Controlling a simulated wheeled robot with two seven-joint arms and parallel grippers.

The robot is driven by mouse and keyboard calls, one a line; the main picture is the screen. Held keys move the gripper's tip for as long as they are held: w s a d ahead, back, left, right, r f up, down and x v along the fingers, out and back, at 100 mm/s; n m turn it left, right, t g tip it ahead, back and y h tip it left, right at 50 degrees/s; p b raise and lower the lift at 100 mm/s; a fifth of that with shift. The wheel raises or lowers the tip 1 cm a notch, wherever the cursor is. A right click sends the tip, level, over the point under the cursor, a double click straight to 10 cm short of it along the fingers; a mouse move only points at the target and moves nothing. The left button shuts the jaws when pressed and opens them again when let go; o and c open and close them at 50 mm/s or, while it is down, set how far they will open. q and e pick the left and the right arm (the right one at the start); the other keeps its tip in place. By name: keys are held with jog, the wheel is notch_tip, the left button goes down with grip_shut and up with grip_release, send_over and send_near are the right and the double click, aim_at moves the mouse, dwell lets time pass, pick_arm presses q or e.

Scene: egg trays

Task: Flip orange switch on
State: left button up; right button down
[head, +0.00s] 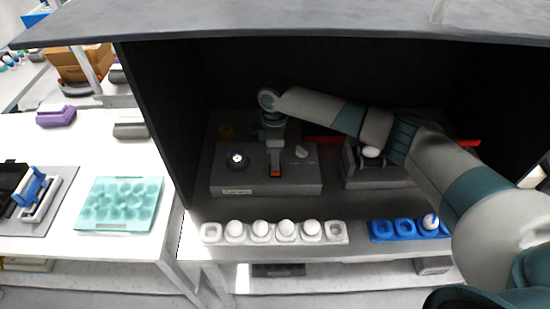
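A grey control box (240,188) stands inside the dark cabinet. A small orange patch, which looks like the orange switch (275,174), shows on its top near the front. My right arm reaches in from the right, and its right gripper (275,162) points down over the box, right at the orange switch. The gripper covers part of the switch, so I cannot tell whether they touch or which way the switch is set. The fingers look like one narrow grey shape, and their gap is not visible. My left gripper is not in view.
A white egg tray (335,232) with several eggs and a blue tray (381,230) with an egg line the shelf front. A teal egg tray (120,226) lies on the left table.

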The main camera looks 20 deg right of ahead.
jog(key=r+p, duration=0.3)
jog(key=r, duration=0.1)
jog(key=shift+w+d, duration=0.15)
jog(key=shift+w, duration=0.2)
jog(key=shift+w+r, duration=0.1)
jog(key=shift+r, duration=0.05)
notch_tip(320, 180, up, 10)
jog(key=b, duration=0.4)
jog(key=shift+w, duration=0.25)
jog(key=shift+s+d+f, duration=0.1)
jog(key=shift+f, duration=0.15)
